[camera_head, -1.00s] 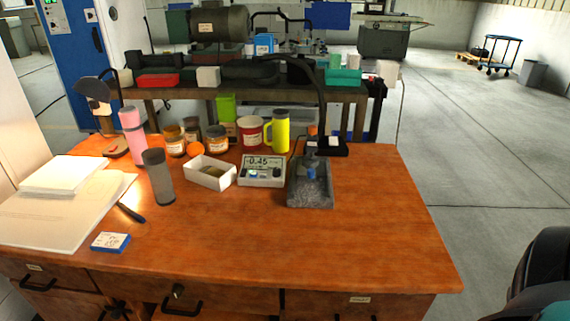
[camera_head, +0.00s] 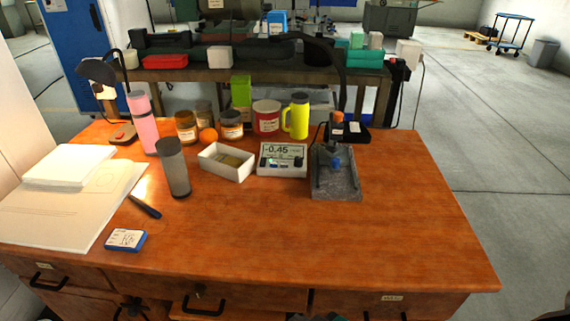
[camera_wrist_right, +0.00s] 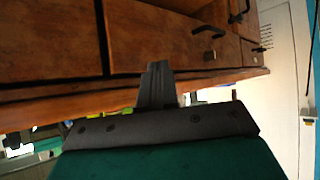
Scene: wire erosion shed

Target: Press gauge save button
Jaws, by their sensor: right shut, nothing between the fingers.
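The gauge readout (camera_head: 283,159) is a white box with a grey screen showing "-0.45" and a row of small buttons below it. One of the buttons looks green and another blue; their labels are too small to read. It stands on the wooden desk, left of a grey granite stand (camera_head: 336,180) with a blue-grey part on it. My right gripper (camera_wrist_right: 157,85) shows in the right wrist view, shut and empty, in front of the desk's drawer fronts. It is clear of the gauge. My left gripper is in neither view.
An open white box (camera_head: 226,163) touches or nearly touches the readout's left side. A grey tumbler (camera_head: 173,167) and papers (camera_head: 62,205) are at left. The desk's front right (camera_head: 390,245) is clear.

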